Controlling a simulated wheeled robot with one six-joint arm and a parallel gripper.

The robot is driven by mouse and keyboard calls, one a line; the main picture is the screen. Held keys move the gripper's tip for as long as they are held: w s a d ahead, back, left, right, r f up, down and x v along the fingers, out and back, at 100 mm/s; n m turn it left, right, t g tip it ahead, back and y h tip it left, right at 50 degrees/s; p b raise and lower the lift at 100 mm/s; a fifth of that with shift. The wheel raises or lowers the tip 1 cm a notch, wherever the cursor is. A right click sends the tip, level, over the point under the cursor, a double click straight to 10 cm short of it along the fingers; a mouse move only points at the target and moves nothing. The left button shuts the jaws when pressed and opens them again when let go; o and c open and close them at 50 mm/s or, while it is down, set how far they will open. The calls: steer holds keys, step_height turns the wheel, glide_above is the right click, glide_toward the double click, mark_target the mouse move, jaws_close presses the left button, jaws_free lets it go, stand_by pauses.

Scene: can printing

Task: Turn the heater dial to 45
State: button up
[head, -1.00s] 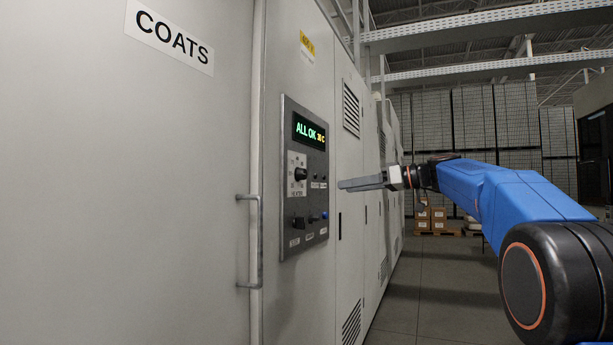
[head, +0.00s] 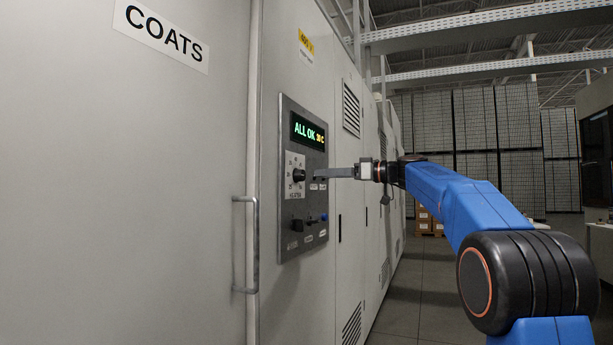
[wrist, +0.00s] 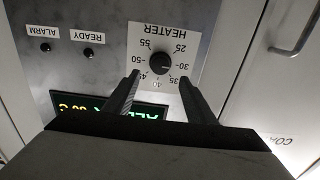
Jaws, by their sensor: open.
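The heater dial (head: 299,176) is a black knob on a white plate in the grey control panel. It also shows in the wrist view (wrist: 159,64), upside down, with numbers from 25 to 55 around it. A small light mark on the knob appears to point toward 30. The display (head: 309,131) reads ALL OK and what looks like 30 C. My gripper (wrist: 160,77) is open and empty. Its fingertips stand either side of the dial in the wrist view, pointing at the panel. I cannot tell how far they are from the knob.
The ALARM (wrist: 45,47) and READY (wrist: 88,52) lamps sit beside the dial plate. Lower on the panel are a black switch (head: 297,224) and a blue button (head: 324,217). A door handle (head: 254,245) sticks out to the left. The aisle floor is clear.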

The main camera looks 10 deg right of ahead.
mark_target(304, 174)
steer(key=x, duration=0.7)
steer(key=shift+w+a, duration=0.2)
steer(key=shift+a, duration=0.1)
steer(key=shift+c, duration=0.5)
steer(key=c, duration=0.9)
